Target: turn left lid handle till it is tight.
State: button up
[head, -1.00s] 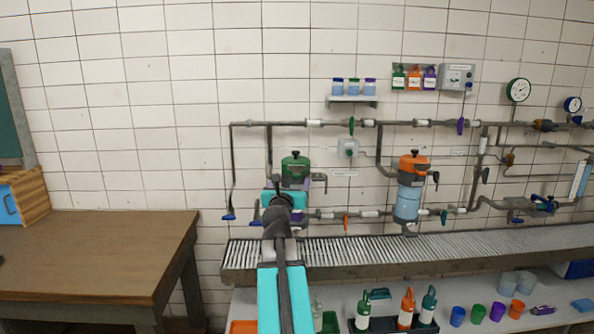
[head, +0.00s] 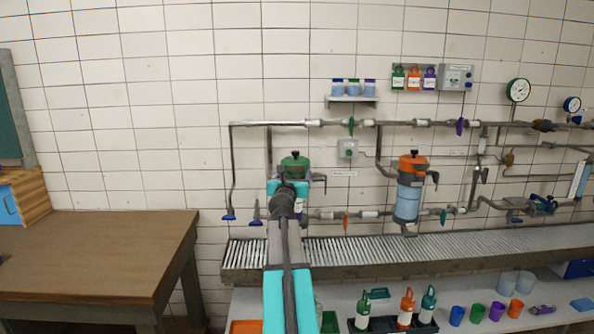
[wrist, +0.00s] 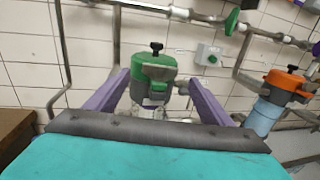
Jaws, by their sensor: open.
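The left canister has a green lid (head: 294,165) with a black knob on top, and the lid also shows in the wrist view (wrist: 152,92). Its grey lid handle (head: 319,178) sticks out to the right in the head view. A grey-brown bar, which looks like this handle (wrist: 160,72), lies across the lid's near side in the wrist view. My gripper (wrist: 158,78) is open, with one purple finger on each side of the lid. It also shows in the head view (head: 287,186), covering most of the canister's body. I cannot tell whether a finger touches the handle.
A second canister with an orange lid (head: 413,165) stands to the right. Pipes with coloured valves run along the tiled wall. A slatted grate (head: 380,248) lies below, above a shelf with bottles and cups. A wooden table (head: 90,250) is at the left.

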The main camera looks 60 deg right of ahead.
aim_at(295, 168)
jog(key=shift+x, duration=2.6)
jog(key=c, duration=1)
jog(key=shift+c, duration=0.2)
jog(key=shift+w+f+m+g+b, duration=0.2)
jog(key=shift+m+g+b, duration=0.15)
jog(key=shift+b, duration=0.85)
jog(key=m+g+h+b, duration=0.1)
jog(key=b, duration=0.2)
jog(key=shift+a+r+g, duration=0.1)
jog(key=shift+g, duration=0.15)
jog(key=shift+r, duration=0.1)
